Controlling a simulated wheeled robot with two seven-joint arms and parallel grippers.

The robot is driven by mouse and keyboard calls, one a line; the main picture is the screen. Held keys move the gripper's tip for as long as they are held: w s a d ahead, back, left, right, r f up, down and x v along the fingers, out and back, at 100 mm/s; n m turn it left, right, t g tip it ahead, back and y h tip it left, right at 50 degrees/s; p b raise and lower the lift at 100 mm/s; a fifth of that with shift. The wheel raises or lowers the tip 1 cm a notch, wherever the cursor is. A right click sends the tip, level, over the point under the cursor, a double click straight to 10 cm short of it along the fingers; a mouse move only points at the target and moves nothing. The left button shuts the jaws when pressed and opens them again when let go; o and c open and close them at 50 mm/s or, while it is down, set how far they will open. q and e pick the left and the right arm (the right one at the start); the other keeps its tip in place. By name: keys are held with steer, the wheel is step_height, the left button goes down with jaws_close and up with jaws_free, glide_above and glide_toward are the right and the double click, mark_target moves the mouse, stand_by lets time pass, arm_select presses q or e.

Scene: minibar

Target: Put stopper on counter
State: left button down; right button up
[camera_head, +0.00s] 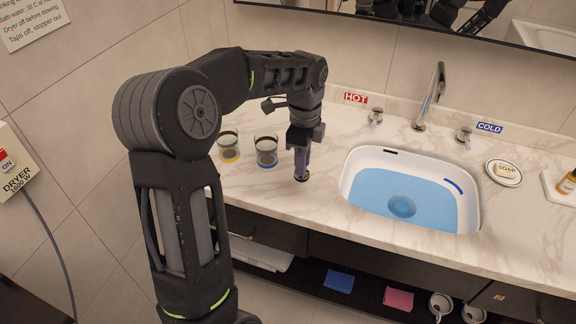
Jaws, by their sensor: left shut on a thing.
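My left gripper (302,168) points straight down over the counter (330,213), left of the sink. It is shut on the stopper (302,179), a small dark round piece at its fingertips. The stopper is at or just above the marble surface; I cannot tell whether it touches. The white sink basin (460,216) holds blue water, with a round drain (402,207) visible at its bottom. My right gripper is not in view.
Two glasses, one with a yellow base (229,147) and one with a blue base (266,151), stand left of my gripper. The faucet (430,98) and hot tap (375,117) and cold tap (464,137) are behind the sink. A soap dish (504,173) is right. Counter in front of my gripper is clear.

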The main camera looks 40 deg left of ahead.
arm_select(q)
steer(key=shift+f, duration=1.75)
steer(key=shift+f+p, duration=0.45)
steer(key=shift+f, duration=1.4)
steer(key=shift+f, duration=0.25)
steer(key=c, duration=1.3)
jaws_free()
steer(key=shift+r, duration=0.1)
step_height(320, 180, up, 12)
steer(key=shift+r+b, duration=0.15)
steer(key=shift+b, duration=0.4)
